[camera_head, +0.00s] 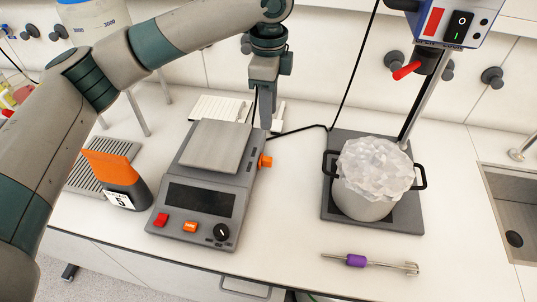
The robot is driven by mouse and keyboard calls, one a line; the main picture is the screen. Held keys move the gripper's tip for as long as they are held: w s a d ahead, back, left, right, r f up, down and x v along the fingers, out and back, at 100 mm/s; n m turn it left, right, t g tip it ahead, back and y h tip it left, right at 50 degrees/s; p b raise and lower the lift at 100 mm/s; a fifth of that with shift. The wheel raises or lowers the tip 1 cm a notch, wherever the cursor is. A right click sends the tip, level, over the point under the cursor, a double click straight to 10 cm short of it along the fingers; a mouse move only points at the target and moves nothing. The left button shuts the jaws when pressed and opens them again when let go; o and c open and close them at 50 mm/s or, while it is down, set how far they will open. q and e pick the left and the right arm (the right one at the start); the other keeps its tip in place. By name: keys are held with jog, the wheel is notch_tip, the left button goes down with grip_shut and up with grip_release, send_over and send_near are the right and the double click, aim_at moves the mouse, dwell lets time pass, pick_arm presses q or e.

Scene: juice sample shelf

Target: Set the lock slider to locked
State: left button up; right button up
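A grey balance (190,204) with a square metal pan (214,146) stands at the middle left of the bench. An orange piece (265,161) sticks out of its right side; it looks like the lock slider, but I see no marking that tells its setting. My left gripper (266,123) points down beyond this orange piece, behind the pan's right side, and appears apart from it. Its fingers show nearly edge-on, so whether they are open is unclear. No held object is visible. My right gripper is out of view.
A pot (362,199) of ice stands on the stirrer's dark base (327,217), right of the balance. A whisk-like tool (370,263) lies in front. A dark container with an orange top (109,166) stands left. A sink (511,205) is far right.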

aim_at(268, 159)
pick_arm(q)
notch_tip(268, 159, down, 16)
jog(key=p, duration=0.4)
jog(key=shift+s+f, duration=0.1)
grip_shut()
